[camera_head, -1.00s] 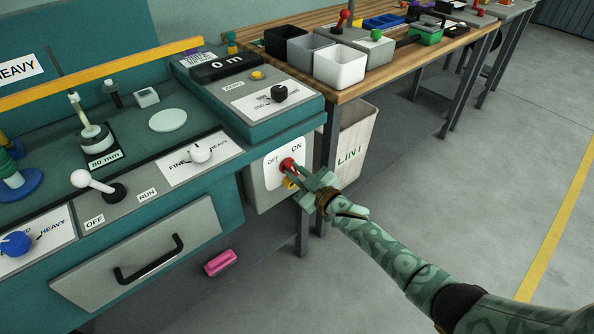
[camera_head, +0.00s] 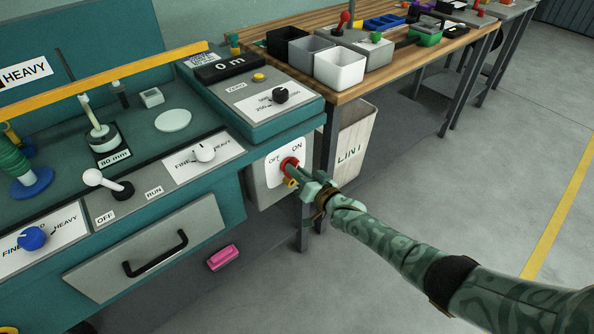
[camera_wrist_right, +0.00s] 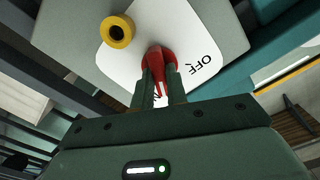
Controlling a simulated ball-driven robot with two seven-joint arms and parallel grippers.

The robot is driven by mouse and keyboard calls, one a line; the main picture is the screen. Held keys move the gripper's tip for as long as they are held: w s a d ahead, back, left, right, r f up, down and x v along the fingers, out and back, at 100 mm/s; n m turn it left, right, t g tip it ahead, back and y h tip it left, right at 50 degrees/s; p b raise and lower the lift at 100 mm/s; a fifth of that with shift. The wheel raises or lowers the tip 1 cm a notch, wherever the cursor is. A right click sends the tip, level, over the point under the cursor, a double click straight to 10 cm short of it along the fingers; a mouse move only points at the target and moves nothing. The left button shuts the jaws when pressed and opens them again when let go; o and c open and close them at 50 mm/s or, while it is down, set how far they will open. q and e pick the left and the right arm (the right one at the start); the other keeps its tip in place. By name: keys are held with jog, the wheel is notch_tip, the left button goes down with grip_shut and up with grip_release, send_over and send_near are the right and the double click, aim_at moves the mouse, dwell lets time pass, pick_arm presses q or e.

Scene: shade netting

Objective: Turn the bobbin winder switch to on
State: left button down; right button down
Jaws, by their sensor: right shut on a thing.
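The red switch knob (camera_head: 289,163) sits on a white plate (camera_head: 272,175) marked OFF and ON, on the grey box at the right end of the teal machine. My right gripper (camera_head: 295,172) is shut on the knob. In the right wrist view the two fingers lie on either side of the red knob (camera_wrist_right: 160,62). A narrow red part of it points between the fingers toward a partly hidden label, of which an N shows. The OFF label (camera_wrist_right: 203,65) is clear to the side. My left gripper is not in view.
A yellow round part (camera_wrist_right: 117,31) sticks out beside the plate. A grey drawer with a black handle (camera_head: 155,254) is at the left, with a pink object (camera_head: 223,257) below. A bin (camera_head: 355,145) stands under the wooden bench. The floor at the right is clear.

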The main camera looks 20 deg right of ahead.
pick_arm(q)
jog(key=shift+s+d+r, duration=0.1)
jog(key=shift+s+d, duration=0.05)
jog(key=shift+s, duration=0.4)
pick_arm(e)
jog(key=shift+f+m, duration=0.15)
jog(key=shift+m, duration=1.35)
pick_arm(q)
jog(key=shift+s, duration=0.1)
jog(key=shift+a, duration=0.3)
